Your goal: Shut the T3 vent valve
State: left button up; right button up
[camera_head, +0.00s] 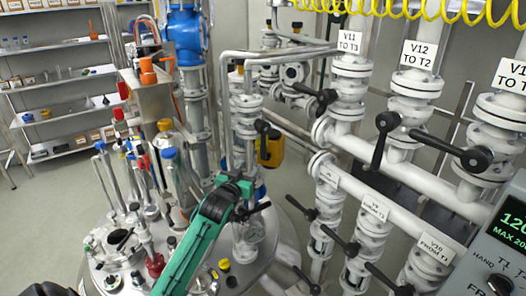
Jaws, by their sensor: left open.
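My left arm reaches up from the bottom of the head view, and its green and black gripper (247,201) is above the steel reactor lid, beside a vertical glass and steel pipe fitting. A black lever lies close to its tip; I cannot tell whether they touch. The gripper is open, though its fingers are small and partly hidden. No label naming a T3 vent valve is readable, so I cannot tell which valve it is. The valve labelled "V10 from T3" (435,249) stands at the lower right with a black handle. My right gripper is not in view.
Valves V11 (349,65) and V12 (416,84), with black handles, stand on white pipes at the right. A control box (500,245) is at the lower right edge. The reactor lid (233,280) is crowded with fittings. Shelves (60,85) stand at the left, with open floor before them.

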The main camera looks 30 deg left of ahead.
aim_at(262, 151)
pick_arm(q)
jog(key=w+p, duration=0.1)
jog(key=w, duration=0.3)
jog(key=w+a, duration=0.1)
jog(key=w, duration=0.3)
jog(key=w+a+p, duration=0.1)
jog(key=w, duration=0.3)
jog(key=shift+w+a+p, duration=0.1)
jog(key=shift+a+p, duration=0.05)
jog(key=shift+p, duration=0.2)
jog(key=shift+w+a, duration=0.15)
jog(key=shift+w, duration=0.5)
grip_shut()
